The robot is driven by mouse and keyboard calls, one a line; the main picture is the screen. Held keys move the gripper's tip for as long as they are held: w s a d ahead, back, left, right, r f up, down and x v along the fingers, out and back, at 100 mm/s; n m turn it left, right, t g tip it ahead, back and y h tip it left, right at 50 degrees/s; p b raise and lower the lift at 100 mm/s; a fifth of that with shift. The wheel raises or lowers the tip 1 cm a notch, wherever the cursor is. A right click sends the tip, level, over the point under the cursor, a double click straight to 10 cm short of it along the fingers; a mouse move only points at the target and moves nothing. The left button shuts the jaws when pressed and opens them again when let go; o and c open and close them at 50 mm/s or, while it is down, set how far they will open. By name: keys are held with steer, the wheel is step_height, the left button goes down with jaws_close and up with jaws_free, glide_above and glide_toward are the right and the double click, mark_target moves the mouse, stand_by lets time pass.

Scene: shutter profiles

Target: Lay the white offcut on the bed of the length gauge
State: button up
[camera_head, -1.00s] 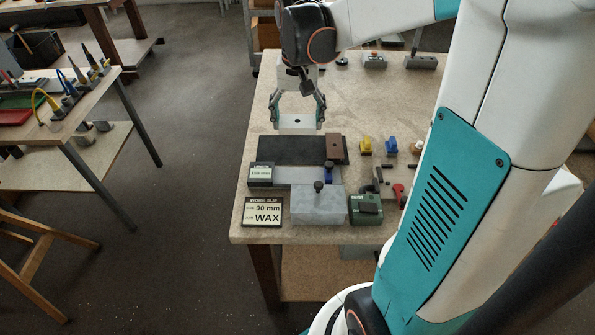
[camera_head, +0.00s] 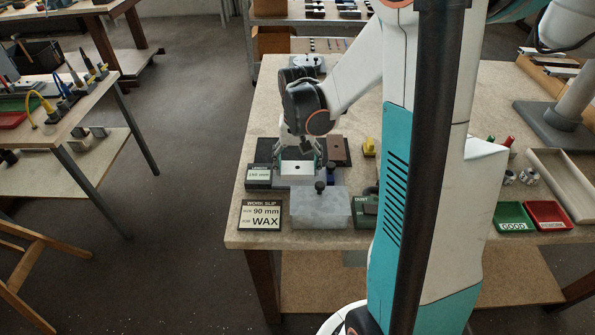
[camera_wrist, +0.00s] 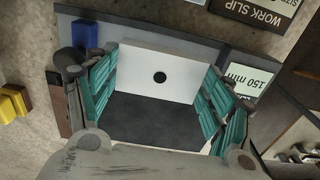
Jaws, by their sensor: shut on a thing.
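The length gauge has a grey bed (camera_wrist: 150,33), a blue stop (camera_wrist: 86,35) at one end and a 150 mm label (camera_wrist: 247,77) at the other. The offcut is over the bed or at its edge; I cannot tell whether it touches. In the head view the offcut and gripper hide much of the bed.
A dark mat (camera_wrist: 140,125) lies behind the gauge, with a brown block (camera_head: 332,148) on it. A yellow piece (camera_head: 369,146) is to the right. Green (camera_head: 513,218) and red (camera_head: 548,216) trays lie farther right.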

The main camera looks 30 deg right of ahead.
steer(key=shift+f, duration=0.95)
steer(key=shift+f+b, duration=0.2)
steer(key=shift+b, duration=0.15)
steer(key=o, duration=1.1)
steer(key=shift+c, duration=0.2)
steer(key=shift+r, duration=0.1)
step_height(320, 180, up, 12)
steer(key=p, duration=0.4)
steer(key=shift+p, duration=0.3)
steer(key=shift+r, duration=0.1)
